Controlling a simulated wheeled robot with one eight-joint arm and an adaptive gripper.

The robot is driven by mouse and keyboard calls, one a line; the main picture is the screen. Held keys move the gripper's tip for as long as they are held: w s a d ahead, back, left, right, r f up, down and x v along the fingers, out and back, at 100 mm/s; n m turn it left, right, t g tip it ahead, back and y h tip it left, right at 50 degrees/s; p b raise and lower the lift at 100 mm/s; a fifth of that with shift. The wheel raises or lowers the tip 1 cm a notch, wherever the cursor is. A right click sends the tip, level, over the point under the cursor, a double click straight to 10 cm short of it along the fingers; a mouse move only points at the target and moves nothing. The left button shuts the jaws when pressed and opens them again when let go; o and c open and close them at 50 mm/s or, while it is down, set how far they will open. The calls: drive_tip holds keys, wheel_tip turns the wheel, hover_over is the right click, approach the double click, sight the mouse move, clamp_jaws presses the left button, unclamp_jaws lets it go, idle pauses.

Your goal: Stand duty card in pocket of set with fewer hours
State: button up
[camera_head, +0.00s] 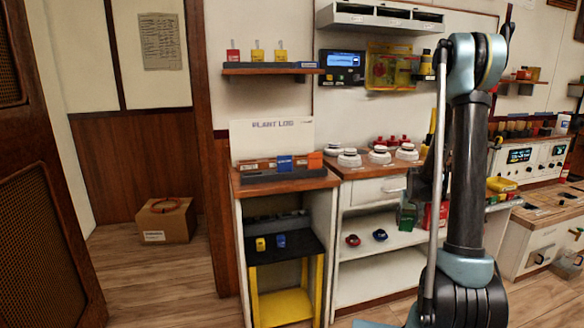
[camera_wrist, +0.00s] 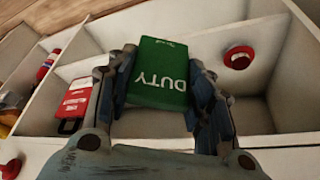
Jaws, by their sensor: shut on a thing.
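The green duty card (camera_wrist: 158,72), lettered "DUTY", sits between the fingers of my gripper (camera_wrist: 165,85) in the wrist view. My gripper is shut on it and holds it in front of white shelf compartments. A small green block, apparently the same card, shows in the head view (camera_head: 408,217), beside my arm and in front of the cabinet. A white console at the right has two dark displays, a left display (camera_head: 519,155) and a right display (camera_head: 558,150). Their readings are too small to make out. I cannot pick out a card pocket on either set.
The white cabinet (camera_head: 382,190) carries round white fittings on top and red and blue pieces on its shelf. A wood-topped stand (camera_head: 233,187) is to its left. A cardboard box (camera_head: 166,222) lies on the floor at left. Floor between box and stand is clear.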

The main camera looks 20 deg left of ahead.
drive_tip(key=shift+a, duration=0.4)
